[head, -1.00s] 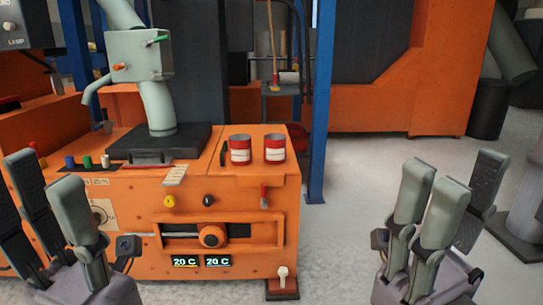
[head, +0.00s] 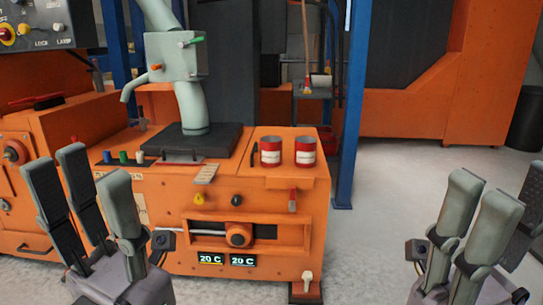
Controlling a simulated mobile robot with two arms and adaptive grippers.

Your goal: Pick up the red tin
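Two red tins with white labels stand upright side by side on top of the orange machine, a left tin (head: 270,152) and a right tin (head: 305,152). My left gripper (head: 93,203) is at the lower left, in front of the machine, with its fingers spread apart and nothing between them. My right gripper (head: 490,222) is at the lower right over the floor. Its fingers are apart and it appears empty. Both grippers are well away from the tins.
The orange machine (head: 185,238) has knobs, a red-handled lever (head: 292,200) and two displays on its front. A grey-green post (head: 192,105) rises from its top, left of the tins. A blue column (head: 350,110) stands at right. Open floor (head: 390,215) lies right of the machine.

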